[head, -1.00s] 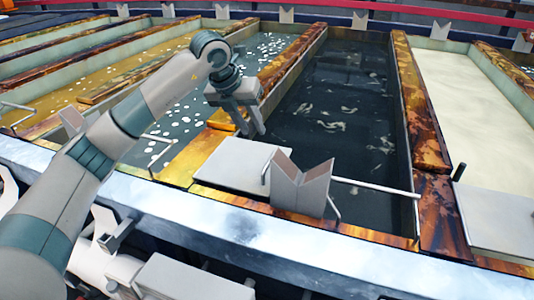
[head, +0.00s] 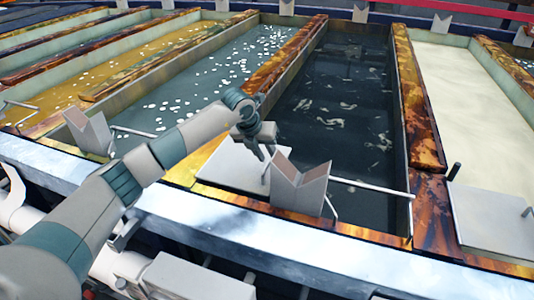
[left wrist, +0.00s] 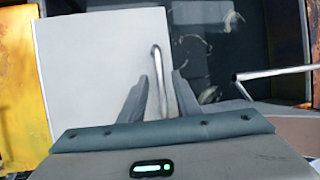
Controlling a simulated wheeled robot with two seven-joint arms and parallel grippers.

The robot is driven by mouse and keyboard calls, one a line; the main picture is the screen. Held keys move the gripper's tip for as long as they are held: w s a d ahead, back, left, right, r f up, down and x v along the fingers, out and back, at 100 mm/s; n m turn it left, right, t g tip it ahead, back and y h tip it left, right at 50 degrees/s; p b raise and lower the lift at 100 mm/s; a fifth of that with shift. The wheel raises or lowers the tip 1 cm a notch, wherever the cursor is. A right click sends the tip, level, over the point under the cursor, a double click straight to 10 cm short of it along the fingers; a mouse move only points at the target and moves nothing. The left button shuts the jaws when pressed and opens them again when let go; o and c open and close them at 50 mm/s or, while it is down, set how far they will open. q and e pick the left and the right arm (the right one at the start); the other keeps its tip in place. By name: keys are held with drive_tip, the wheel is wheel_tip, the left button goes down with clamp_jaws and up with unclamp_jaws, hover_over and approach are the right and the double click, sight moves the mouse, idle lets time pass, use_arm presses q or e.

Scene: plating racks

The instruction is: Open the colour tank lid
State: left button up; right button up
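A thin bent metal handle (left wrist: 156,62) stands near the plate's right edge. My left gripper (head: 264,154) is over the plate at this handle. In the left wrist view its two fingers (left wrist: 158,95) are apart, with the handle between them; I see no closed grip. My right gripper is not in view.
A grey V-notched bracket (head: 300,187) stands just right of the lid, with a metal rod (head: 370,186) running rightward. A similar bracket (head: 90,132) stands at left. A cream tank (head: 465,110) and another grey plate (head: 490,222) lie at right.

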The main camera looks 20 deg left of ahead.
use_arm(q)
drive_tip(key=shift+f, duration=0.1)
clamp_jaws()
